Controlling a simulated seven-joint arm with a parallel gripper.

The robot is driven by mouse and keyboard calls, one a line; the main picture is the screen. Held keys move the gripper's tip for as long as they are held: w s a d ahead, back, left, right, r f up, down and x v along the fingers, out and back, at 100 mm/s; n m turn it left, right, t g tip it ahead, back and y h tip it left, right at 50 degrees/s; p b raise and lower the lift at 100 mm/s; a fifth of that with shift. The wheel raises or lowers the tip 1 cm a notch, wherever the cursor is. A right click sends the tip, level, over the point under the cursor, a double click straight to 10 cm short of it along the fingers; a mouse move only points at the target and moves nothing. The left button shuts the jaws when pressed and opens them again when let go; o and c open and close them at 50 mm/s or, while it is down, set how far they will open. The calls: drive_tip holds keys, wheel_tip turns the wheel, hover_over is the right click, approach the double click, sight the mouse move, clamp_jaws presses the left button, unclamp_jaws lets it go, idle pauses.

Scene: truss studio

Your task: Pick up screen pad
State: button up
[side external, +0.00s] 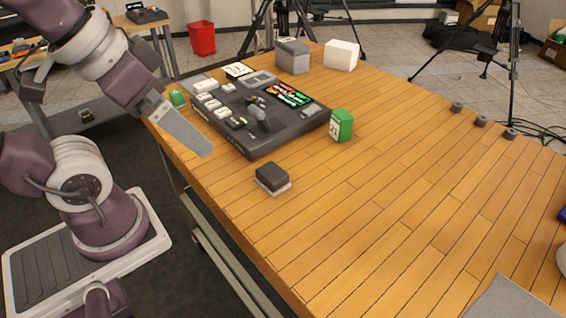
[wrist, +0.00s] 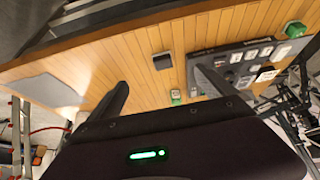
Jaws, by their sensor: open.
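A small dark block with a pale underside (side external: 272,178), which looks like the screen pad, lies on the wooden table near its left edge. It also shows in the wrist view (wrist: 162,61), beyond my fingertips and between their directions. My gripper (side external: 208,152) is above the table's left edge, left of the block and apart from it. In the wrist view my gripper (wrist: 163,88) has its two fingers wide apart with nothing between them. In the side view the fingers overlap, so their gap is hidden there.
A dark console with buttons and cards (side external: 285,125) stands behind the block. A green and white block (side external: 342,126) sits at its right corner, and a smaller green one (side external: 177,97) at its left. A grey box (side external: 292,56) and white box (side external: 341,55) stand farther back. The table's middle is clear.

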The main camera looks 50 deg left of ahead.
drive_tip(key=shift+s+d+f, duration=0.1)
drive_tip(key=shift+s+f, duration=0.1)
drive_tip(key=shift+s, duration=0.05)
drive_tip(key=c, duration=0.6)
